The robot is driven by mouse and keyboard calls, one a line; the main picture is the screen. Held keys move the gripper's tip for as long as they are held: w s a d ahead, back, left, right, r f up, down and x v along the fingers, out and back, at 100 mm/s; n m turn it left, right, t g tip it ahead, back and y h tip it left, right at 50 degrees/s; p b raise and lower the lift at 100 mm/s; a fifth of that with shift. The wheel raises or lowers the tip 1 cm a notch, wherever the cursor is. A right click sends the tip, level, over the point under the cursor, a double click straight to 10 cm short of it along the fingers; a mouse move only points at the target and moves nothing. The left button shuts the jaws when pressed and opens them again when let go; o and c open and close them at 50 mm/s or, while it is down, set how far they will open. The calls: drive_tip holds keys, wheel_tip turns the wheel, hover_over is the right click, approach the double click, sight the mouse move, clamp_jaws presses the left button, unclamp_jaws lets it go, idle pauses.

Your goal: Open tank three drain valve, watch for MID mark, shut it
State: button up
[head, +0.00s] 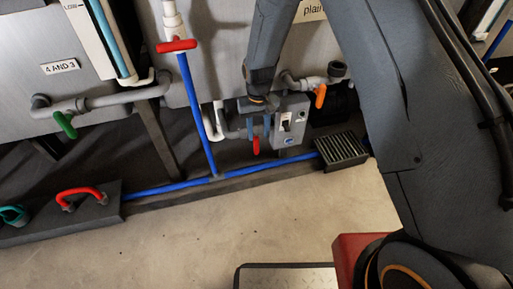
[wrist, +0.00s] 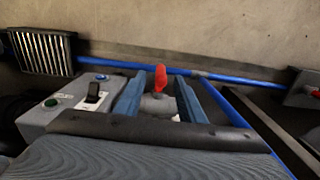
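My gripper (head: 260,127) is low in front of the grey tank in the head view, pointing down. In the wrist view my gripper (wrist: 160,84) has its two blue fingers apart, with a red valve handle (wrist: 161,76) between them. Gaps show on both sides of the handle, so the fingers are not closed on it. The red handle (head: 256,145) hangs below the fingers in the head view, on a grey pipe. A level gauge (head: 107,38) with a blue column and a LOW mark is at upper left; no MID mark is visible. No tank-three label is readable at this valve.
A grey switch box (head: 291,122) stands close right of the gripper. Other valves have an orange handle (head: 320,95), a green handle (head: 65,125) and a red handle (head: 177,46). A blue pipe (head: 160,188) runs along the floor to a drain grate (head: 342,148).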

sight(256, 147)
drive_tip(key=shift+w+a+f, duration=0.25)
drive_tip(key=shift+w+f, duration=0.05)
drive_tip(key=shift+f, duration=0.3)
drive_tip(key=shift+w+a+f, duration=0.2)
drive_tip(key=shift+w+f, duration=0.05)
drive_tip(key=shift+f, duration=0.35)
wheel_tip(256, 147, down, 8)
drive_tip(key=b, duration=0.2)
drive_tip(key=shift+d+r+b, duration=0.1)
drive_tip(key=shift+r+b, duration=0.1)
drive_tip(key=shift+b, duration=0.15)
clamp_jaws()
